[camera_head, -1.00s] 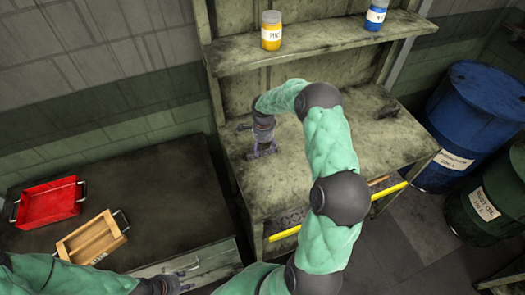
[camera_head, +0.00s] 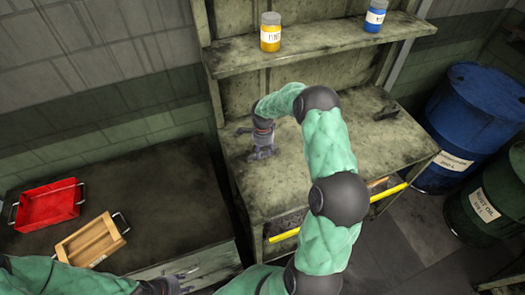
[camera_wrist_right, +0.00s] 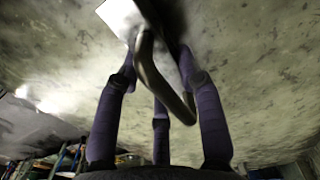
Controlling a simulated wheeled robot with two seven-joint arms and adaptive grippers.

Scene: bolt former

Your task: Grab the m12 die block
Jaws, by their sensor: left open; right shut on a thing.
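My right gripper (camera_head: 263,153) is low over the left part of the workbench top. In the right wrist view its purple-grey fingers (camera_wrist_right: 160,100) close around a dark metal thing with a bent handle (camera_wrist_right: 155,75). A bright white label or face (camera_wrist_right: 117,18) shows at its upper end; no marking can be read, so I cannot tell whether it is the m12 die block. Another small dark block (camera_head: 386,112) sits at the right of the bench top. My left gripper (camera_head: 187,281) is open and empty at the lower edge of the head view, by the dark cabinet's front.
The workbench (camera_head: 215,65) has a shelf with a yellow jar (camera_head: 270,36) and a blue jar (camera_head: 374,18). A red tray (camera_head: 47,207) and a wooden tray (camera_head: 90,241) stand on the dark cabinet (camera_head: 165,195). A blue drum (camera_head: 470,115) stands right. The middle bench top is clear.

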